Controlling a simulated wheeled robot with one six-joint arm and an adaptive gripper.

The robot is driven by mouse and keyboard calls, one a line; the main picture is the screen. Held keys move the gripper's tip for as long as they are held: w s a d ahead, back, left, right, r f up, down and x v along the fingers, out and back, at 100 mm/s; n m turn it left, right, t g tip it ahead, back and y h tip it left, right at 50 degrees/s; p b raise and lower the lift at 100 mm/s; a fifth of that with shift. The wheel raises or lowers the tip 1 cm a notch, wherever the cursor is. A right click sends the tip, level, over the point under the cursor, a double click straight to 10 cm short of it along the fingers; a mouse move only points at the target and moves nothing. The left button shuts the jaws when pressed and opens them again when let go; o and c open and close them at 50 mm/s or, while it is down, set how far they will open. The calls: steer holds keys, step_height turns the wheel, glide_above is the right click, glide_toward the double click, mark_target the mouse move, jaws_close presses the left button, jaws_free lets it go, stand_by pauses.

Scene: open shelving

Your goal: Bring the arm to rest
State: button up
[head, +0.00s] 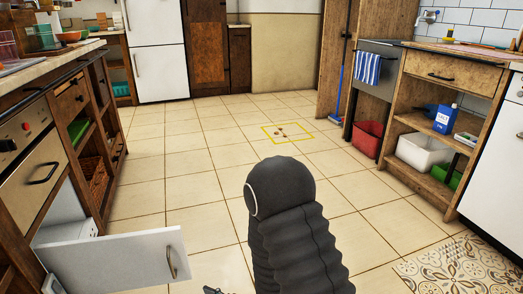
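My dark ribbed arm rises from the bottom middle of the head view, with its rounded top joint over the floor. A small dark piece (213,290) shows at the bottom edge, left of the arm. It may be part of my gripper, but too little of it shows to tell whether it is open or shut, or whether it holds anything. The rest of the gripper is hidden or out of frame.
A low white cabinet door (120,264) stands open at the lower left, close to the arm. Small items (280,131) lie inside a yellow floor outline (302,148). Open shelving (398,119) with a white bin (424,152) stands right. The tiled floor between is clear.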

steer(key=d+f+m+g+h, duration=0.1)
steer(key=d+f+g+h, duration=0.1)
steer(key=d+f+h, duration=0.55)
steer(key=d+r+m+g+h+p, duration=0.25)
steer(key=d+r+h, duration=0.25)
steer(key=d, duration=0.5)
steer(key=s+d+r+m+t+p, duration=0.1)
steer(key=s+d+r+m+p, duration=0.1)
steer(key=r, duration=1.1)
steer(key=s+d+r+m+t+p, duration=0.1)
steer(key=s+d+r+m+p, duration=0.2)
steer(key=r, duration=1)
steer(key=s+d+r+m+t+p, duration=0.1)
steer(key=s+d+r+m+p, duration=0.2)
steer(key=s+d+r, duration=0.4)
step_height(320, 180, up, 7)
steer(key=shift+s+d+f+m+h, duration=0.1)
steer(key=shift+s+d+m+h, duration=0.3)
steer(key=shift+d, duration=0.85)
steer(key=shift+w, duration=0.1)
